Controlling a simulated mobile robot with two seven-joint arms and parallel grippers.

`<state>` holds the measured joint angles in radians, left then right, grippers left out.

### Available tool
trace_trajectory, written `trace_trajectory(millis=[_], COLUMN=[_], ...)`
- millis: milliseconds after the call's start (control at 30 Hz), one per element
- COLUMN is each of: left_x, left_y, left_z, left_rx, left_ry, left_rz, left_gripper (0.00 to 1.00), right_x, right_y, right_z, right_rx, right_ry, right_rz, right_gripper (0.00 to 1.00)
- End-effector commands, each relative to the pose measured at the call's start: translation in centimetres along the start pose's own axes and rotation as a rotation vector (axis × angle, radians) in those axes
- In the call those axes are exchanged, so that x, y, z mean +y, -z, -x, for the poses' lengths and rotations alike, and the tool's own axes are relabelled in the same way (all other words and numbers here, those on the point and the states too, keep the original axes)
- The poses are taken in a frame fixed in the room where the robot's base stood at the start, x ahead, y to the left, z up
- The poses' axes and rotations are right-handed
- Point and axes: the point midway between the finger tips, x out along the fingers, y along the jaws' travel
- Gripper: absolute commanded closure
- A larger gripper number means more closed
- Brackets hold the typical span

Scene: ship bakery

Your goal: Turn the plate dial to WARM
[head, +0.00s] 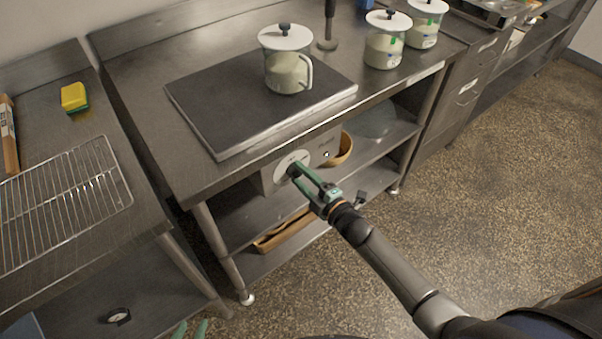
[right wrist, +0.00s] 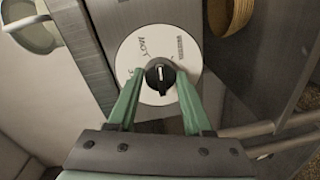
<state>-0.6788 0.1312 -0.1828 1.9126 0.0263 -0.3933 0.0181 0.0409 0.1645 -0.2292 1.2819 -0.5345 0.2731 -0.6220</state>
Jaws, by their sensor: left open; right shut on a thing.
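The plate dial is a white disc (head: 283,160) with a black knob, on a grey box under the counter's front edge. In the right wrist view the disc (right wrist: 135,55) carries small lettering that I cannot read surely. The black knob (right wrist: 160,86) bears a white line, roughly upright in that picture. My right gripper (head: 295,172) is shut on the knob, with a green finger on each side of it; it also shows in the right wrist view (right wrist: 160,72). The dark plate (head: 215,105) is set in the counter above. My left gripper (head: 190,329) is open at the bottom edge, only its fingertips showing.
Two lidded jars (head: 384,50) (head: 427,28) stand at the counter's right. A wooden bowl (head: 342,150) is on the shelf right of the dial box. A wire rack (head: 65,200) lies on the left counter. The floor in front is clear.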

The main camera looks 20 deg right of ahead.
Motion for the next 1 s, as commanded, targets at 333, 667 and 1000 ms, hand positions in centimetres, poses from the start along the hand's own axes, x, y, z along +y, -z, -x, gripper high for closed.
trace_trajectory(millis=[333,667,1000], left_x=[0.14,0.18,0.19], left_y=[0.68,0.93,1.01], left_z=[0.64,0.85,0.91], left_rx=[-0.001,0.000,0.000], left_ry=[-0.002,-0.002,-0.002], left_rz=[0.000,0.001,0.001], left_gripper=[0.57,0.57,0.57], right_x=[0.05,-0.02,-0.07], right_y=[-0.12,-0.18,-0.21], right_z=[0.00,0.00,-0.01], right_rx=[0.022,0.041,0.053], right_ry=[0.006,0.009,0.011], right_rz=[-0.326,-0.599,-0.758], right_gripper=[1.00,1.00,1.00])
